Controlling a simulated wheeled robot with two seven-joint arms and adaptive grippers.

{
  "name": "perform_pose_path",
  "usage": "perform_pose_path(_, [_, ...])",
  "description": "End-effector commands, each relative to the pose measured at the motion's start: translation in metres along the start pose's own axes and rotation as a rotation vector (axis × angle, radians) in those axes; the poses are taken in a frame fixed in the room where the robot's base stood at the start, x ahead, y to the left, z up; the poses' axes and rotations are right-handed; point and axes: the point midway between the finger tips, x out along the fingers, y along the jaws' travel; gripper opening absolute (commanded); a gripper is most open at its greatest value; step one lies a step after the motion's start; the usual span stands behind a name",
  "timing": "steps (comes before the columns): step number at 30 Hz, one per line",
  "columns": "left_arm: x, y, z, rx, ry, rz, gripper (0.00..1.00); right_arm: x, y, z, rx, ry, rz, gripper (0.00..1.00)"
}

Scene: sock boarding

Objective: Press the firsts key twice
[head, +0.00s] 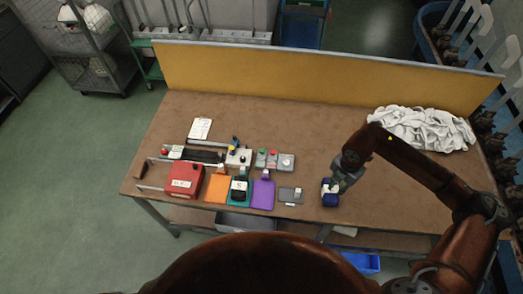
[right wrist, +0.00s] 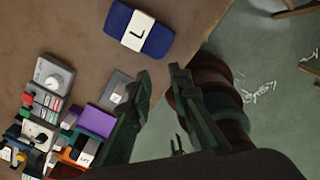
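No key is readable as the firsts key. A small flat grey unit (head: 290,195) with a pale patch lies near the table's front edge; it also shows in the right wrist view (right wrist: 121,82) with a small white piece on it. A dark blue block (head: 330,199) with a white label stands right of it; in the right wrist view the blue block (right wrist: 158,45) reads "L". My right gripper (head: 335,184) is over or beside the blue block in the head view. In the right wrist view its fingers (right wrist: 161,72) are apart with nothing between them. My left gripper is not in view.
Grey boxes with green and red buttons (head: 266,159) and a dial box (head: 287,162) stand behind. Orange (head: 217,188) and purple (head: 263,193) boards and a red box (head: 184,180) lie left. White cloth (head: 420,128) is piled back right. The table middle is clear.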

Motion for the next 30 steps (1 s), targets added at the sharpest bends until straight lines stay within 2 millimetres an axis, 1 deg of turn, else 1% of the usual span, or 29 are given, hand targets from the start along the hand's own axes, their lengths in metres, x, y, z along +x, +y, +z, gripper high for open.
perform_pose_path(1, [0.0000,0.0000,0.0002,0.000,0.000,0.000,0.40,0.0000,0.0000,0.0000,0.000,0.000,0.000,0.14])
perform_pose_path(7, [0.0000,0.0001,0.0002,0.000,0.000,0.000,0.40,0.0000,0.0000,0.0000,0.000,0.000,0.000,0.00])
perform_pose_path(30, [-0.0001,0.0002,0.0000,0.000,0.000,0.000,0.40,0.0000,0.0000,0.0000,0.000,0.000,0.000,0.00])
